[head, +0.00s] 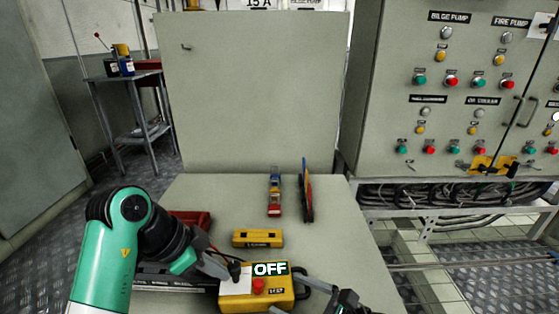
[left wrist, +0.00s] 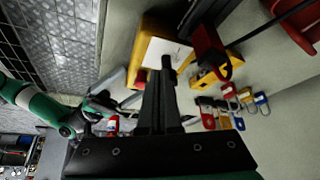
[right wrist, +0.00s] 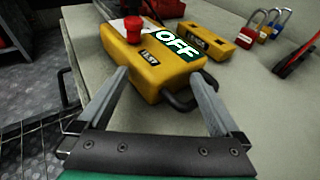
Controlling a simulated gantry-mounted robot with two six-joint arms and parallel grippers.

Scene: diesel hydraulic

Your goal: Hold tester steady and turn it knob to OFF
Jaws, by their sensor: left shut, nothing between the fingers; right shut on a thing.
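The tester (head: 240,301) is a yellow box on the bench with a white top panel, a green OFF sign and a red knob (head: 258,286). In the right wrist view the tester (right wrist: 150,75) fills the upper middle, its red knob (right wrist: 132,28) upright by a TEST label. My right gripper (right wrist: 165,85) is shut on the tester, its fingers spread at the near end beside a black handle. My left gripper (head: 237,274) is shut and empty, its tips over the white panel. The left wrist view also shows them at the panel (left wrist: 178,52); contact there is unclear.
A smaller yellow box (head: 258,238) lies behind the tester. Several coloured padlocks (head: 274,195) and a red-and-blue tool (head: 307,192) lie further back. A red tray (head: 190,222) sits behind my left arm. The bench's right side is clear. A control cabinet (head: 450,60) stands back right.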

